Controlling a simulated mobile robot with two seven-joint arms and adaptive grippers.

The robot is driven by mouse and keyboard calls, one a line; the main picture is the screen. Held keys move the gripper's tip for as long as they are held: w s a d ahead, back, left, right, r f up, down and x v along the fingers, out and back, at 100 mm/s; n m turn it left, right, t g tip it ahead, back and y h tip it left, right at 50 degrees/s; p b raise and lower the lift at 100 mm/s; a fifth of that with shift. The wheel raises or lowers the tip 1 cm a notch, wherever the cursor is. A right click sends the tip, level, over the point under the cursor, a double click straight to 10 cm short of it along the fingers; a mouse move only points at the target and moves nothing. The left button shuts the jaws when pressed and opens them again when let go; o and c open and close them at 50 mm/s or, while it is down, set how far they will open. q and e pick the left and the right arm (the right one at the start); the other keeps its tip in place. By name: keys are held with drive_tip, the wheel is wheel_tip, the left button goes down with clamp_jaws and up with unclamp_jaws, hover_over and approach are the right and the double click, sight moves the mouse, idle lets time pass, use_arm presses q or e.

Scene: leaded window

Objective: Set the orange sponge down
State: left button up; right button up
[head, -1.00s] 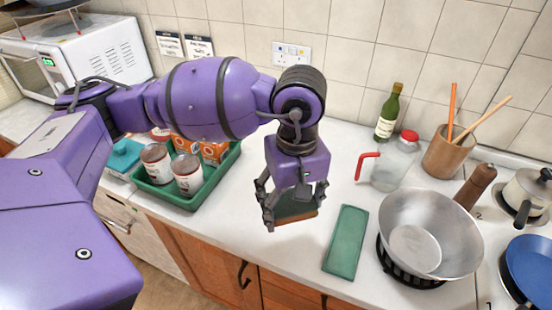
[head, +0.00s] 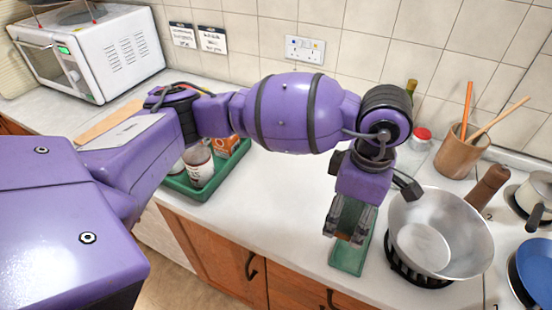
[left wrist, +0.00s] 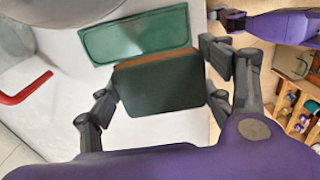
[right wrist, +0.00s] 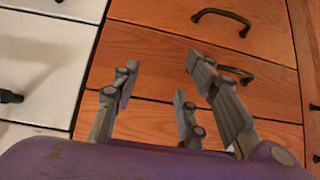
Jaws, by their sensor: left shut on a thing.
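My left gripper (head: 349,228) is shut on the orange sponge (left wrist: 158,84), a block with a dark green face and an orange-brown edge, held between its fingers. In the head view the gripper points down over a flat green rectangular dish (head: 346,263), partly covering it. The dish also lies just beyond the sponge in the left wrist view (left wrist: 135,20). The sponge looks above the dish; its exact height is hard to tell. My right gripper (right wrist: 155,85) is open and empty, in front of wooden drawers; it is not in the head view.
A metal wok (head: 432,240) stands on a burner just right of the dish. A wooden utensil pot (head: 462,150) and a red-lidded jug (head: 421,139) are behind it. A green tray (head: 205,185) with jars is at left. White counter (head: 292,195) is clear between.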

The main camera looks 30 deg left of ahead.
use_arm(q)
drive_tip(key=w+d+f, duration=0.1)
drive_tip(key=f, duration=0.1)
drive_tip(key=w+d+f, duration=0.1)
drive_tip(key=f, duration=0.1)
drive_tip(key=w+d+f, duration=0.1)
drive_tip(key=f, duration=0.1)
drive_tip(key=shift+w+d+f, duration=0.1)
drive_tip(key=shift+w+d, duration=0.25)
drive_tip(key=shift+w, duration=0.05)
drive_tip(key=shift+w+f, duration=0.1)
drive_tip(key=shift+f, duration=1.45)
use_arm(e)
drive_tip(key=shift+s, duration=0.15)
use_arm(q)
drive_tip(key=shift+f, duration=0.1)
use_arm(e)
drive_tip(key=shift+f, duration=0.1)
use_arm(q)
drive_tip(key=o, duration=1.2)
use_arm(e)
drive_tip(key=shift+s+d, duration=0.1)
drive_tip(key=shift+f, duration=0.1)
use_arm(q)
wheel_tip(320, 180, up, 12)
